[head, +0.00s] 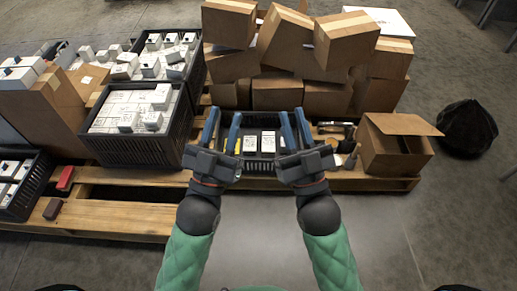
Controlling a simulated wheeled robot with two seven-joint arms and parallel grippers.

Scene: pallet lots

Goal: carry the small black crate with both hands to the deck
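The small black crate (262,122) is in the middle of the head view, in front of the stacked cartons. It holds several small white-labelled items and something yellow. My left gripper (223,115) is at the crate's left end and my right gripper (293,113) at its right end. Each gripper's two blue fingers stand apart with a visible gap, seemingly one on either side of the end wall. The grippers hide parts of the crate's ends and near side. I cannot tell whether the crate rests on the wooden pallet deck (345,183).
Brown cartons (285,95) are stacked unevenly behind the crate. An open carton (396,153) stands at right, with bottles or tools (340,140) beside it. Larger black crates (140,149) of white boxes stand at left. A red object (65,178) lies on bare slats. A black bag (467,128) lies on the floor.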

